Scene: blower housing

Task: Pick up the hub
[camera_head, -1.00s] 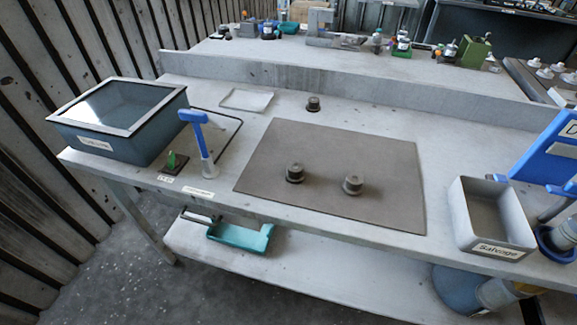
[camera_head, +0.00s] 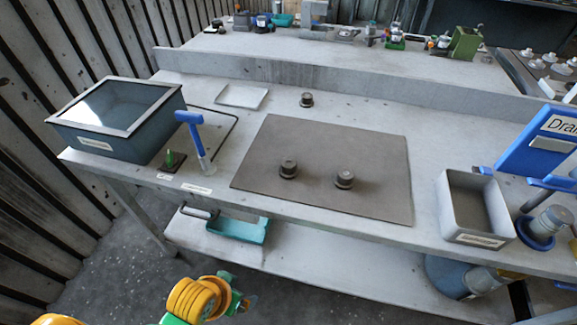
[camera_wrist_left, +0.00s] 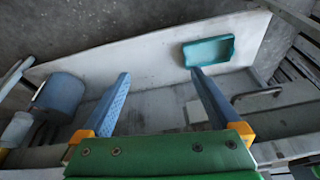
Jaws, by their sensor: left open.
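Two dark grey round stepped parts stand on the brown mat, one at the left (camera_head: 288,169) and one to its right (camera_head: 344,180). A third similar small part (camera_head: 306,100) stands on the bench behind the mat. Which of them is the hub I cannot tell. My left arm (camera_head: 200,300) shows at the bottom of the head view, in front of the bench and well away from these parts. In the left wrist view my left gripper (camera_wrist_left: 160,74) is open, with nothing between its blue fingers. My right gripper is not in view.
The brown mat (camera_head: 262,148) has free room around the parts. A lidded bin (camera_head: 120,137) and a blue-handled tool (camera_head: 193,130) stand left. A grey tray (camera_head: 446,212) stands right, near a blue stand (camera_head: 537,150). A teal tray (camera_head: 238,230) lies on the lower shelf.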

